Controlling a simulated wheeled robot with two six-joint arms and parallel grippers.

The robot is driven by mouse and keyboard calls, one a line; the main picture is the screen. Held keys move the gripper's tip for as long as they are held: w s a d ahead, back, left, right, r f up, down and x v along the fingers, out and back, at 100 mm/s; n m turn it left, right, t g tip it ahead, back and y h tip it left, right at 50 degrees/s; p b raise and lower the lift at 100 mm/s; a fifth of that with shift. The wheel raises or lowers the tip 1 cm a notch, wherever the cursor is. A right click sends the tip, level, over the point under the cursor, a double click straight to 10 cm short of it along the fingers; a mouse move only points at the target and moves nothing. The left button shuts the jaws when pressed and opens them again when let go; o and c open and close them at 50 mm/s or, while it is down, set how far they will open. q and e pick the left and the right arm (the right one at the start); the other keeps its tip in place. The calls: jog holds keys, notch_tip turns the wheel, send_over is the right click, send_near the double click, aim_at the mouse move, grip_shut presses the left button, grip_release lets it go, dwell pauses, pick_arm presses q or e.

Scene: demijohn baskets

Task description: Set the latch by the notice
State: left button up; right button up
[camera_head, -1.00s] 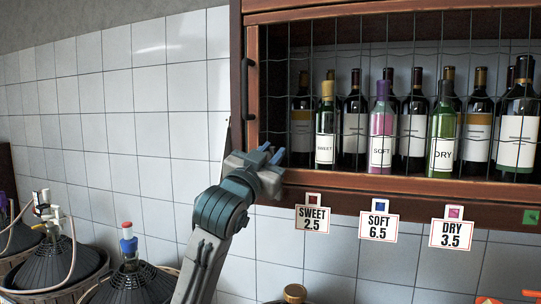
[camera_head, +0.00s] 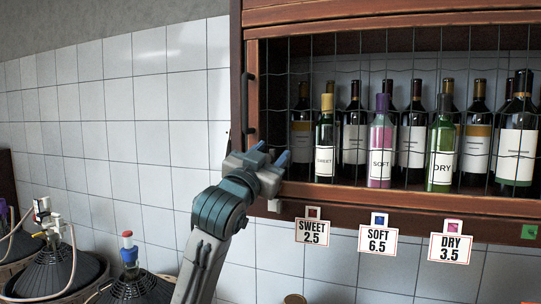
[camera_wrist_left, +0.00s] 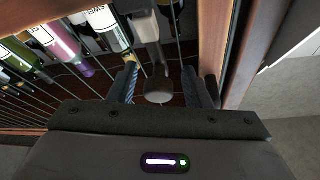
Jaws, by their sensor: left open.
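I cannot make out a piece that is surely the latch. A grey rounded piece (camera_wrist_left: 158,92) shows between my fingers in the left wrist view, and a small pale piece (camera_head: 274,205) shows on the cabinet's lower edge in the head view. My left gripper (camera_head: 270,154) is open and empty at the cabinet's lower left corner; its fingers also show in the left wrist view (camera_wrist_left: 160,80). For notices, cards read SWEET 2.5 (camera_head: 312,233), SOFT 6.5 (camera_head: 378,242) and DRY 3.5 (camera_head: 450,248), hanging below the shelf. My right gripper is out of view.
The wooden cabinet (camera_head: 400,202) holds several bottles behind wire mesh. A dark handle (camera_head: 249,103) stands on its left frame. Dark demijohns (camera_head: 55,272) stand at lower left. The tiled wall (camera_head: 140,110) left of the cabinet is clear.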

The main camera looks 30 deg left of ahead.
pick_arm(q)
jog(key=b+v, duration=0.4)
jog(key=v, duration=0.6)
jog(key=shift+s+b, duration=0.25)
jog(key=shift+b, duration=0.05)
jog(key=shift+f, duration=0.2)
